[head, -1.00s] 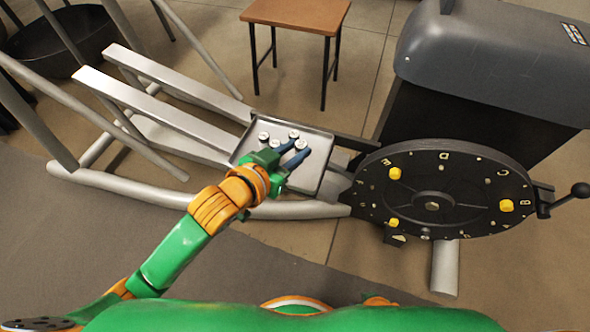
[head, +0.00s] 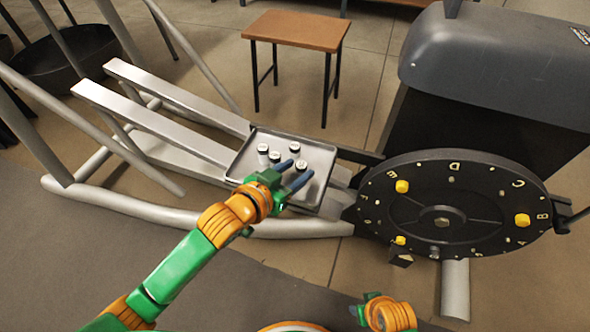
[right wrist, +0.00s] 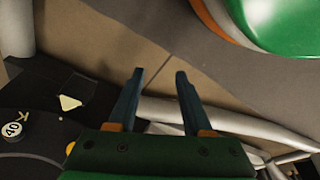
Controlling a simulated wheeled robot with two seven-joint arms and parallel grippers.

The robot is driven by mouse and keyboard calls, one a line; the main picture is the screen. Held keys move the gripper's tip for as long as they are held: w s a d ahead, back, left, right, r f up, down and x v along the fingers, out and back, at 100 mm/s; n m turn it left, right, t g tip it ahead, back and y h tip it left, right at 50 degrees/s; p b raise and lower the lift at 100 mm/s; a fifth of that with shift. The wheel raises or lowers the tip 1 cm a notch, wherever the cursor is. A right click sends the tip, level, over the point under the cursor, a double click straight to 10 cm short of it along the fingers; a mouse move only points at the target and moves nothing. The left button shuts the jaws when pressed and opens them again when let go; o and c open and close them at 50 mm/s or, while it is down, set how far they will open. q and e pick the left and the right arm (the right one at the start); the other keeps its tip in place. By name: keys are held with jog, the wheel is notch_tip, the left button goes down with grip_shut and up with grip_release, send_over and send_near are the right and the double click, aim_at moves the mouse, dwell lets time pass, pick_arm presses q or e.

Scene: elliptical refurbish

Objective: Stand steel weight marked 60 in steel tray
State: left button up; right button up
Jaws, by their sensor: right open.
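Several small weights with pale round tops, among them one (head: 263,149) at the left and one (head: 301,165) at the right, stand in the steel tray (head: 321,168). Their markings are too small to read in the head view, so I cannot tell which is marked 60. My left gripper (head: 292,177) is over the near side of the tray, its blue fingers apart and pointing at the weights. I see nothing between them. My right gripper (right wrist: 157,92) is open and empty in the right wrist view. It also shows low in the head view (head: 364,306).
A black lettered dial (head: 440,217) with yellow knobs stands right of the tray. A disc marked 40 (right wrist: 12,130) shows in the right wrist view. A grey metal frame (head: 150,123) runs left of the tray. A wooden stool (head: 297,29) stands behind.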

pick_arm(q)
jog(key=shift+r, duration=0.15)
jog(key=shift+s+a+r+p, duration=0.15)
jog(key=shift+s+a+p, duration=0.1)
jog(key=shift+p, duration=0.05)
jog(key=p+v, duration=0.3)
jog(key=v, duration=0.8)
jog(key=shift+s, duration=0.15)
pick_arm(e)
jog(key=s+d+f, duration=0.1)
jog(key=s+f, duration=0.3)
jog(key=f, duration=0.1)
jog(key=shift+s+d, duration=0.3)
jog(key=shift+s, duration=0.05)
